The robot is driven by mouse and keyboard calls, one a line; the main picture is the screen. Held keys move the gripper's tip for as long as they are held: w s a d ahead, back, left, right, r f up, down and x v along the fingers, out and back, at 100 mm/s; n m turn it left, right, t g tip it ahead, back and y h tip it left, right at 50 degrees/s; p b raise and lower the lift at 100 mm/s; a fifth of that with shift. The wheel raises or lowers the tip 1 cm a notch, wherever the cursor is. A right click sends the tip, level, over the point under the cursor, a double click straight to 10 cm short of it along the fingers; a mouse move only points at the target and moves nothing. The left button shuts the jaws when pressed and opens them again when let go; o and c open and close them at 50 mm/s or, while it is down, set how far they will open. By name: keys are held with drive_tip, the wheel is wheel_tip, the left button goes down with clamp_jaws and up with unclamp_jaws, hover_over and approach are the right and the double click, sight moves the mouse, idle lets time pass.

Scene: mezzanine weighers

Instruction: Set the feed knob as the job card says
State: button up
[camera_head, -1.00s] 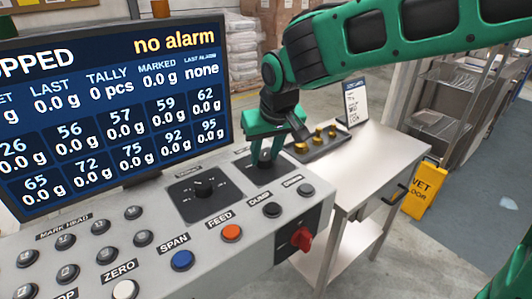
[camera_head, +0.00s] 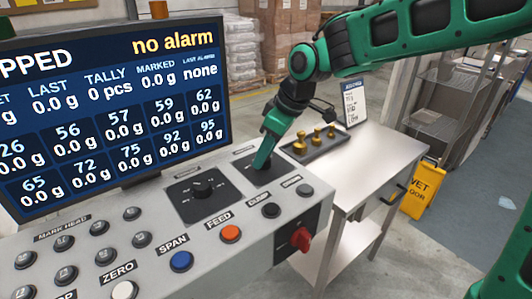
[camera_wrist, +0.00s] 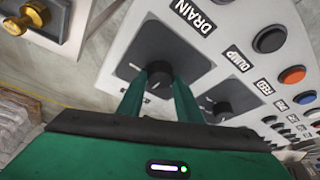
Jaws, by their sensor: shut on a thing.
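My gripper (camera_head: 262,160) reaches down onto the right-hand black dial plate (camera_head: 245,172) of the grey control panel. In the wrist view its green fingers are shut on a black knob (camera_wrist: 158,80), one finger on each side. The knob's pointer is mostly hidden. A second black knob (camera_head: 203,188) stands free on the left dial plate; it also shows in the wrist view (camera_wrist: 221,108). The labels above the dials are too small to read surely. A white job card (camera_head: 355,103) stands on the side bench; its lines are too small to read surely.
The screen (camera_head: 110,110) behind the panel reads "no alarm". Orange (camera_head: 231,233) and blue (camera_head: 181,261) buttons sit in front of the dials, with a red rotary switch (camera_head: 301,239) on the panel's end. Brass weights (camera_head: 317,138) stand on the bench's dark tray.

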drive_tip(key=shift+w+d, duration=0.2)
drive_tip(key=shift+d, duration=0.2)
drive_tip(key=o, duration=0.9)
drive_tip(key=shift+o, duration=0.6)
drive_tip(key=shift+a, duration=0.1)
drive_tip(key=shift+s, duration=0.1)
drive_tip(key=v, duration=1)
drive_tip(key=shift+r, duration=0.35)
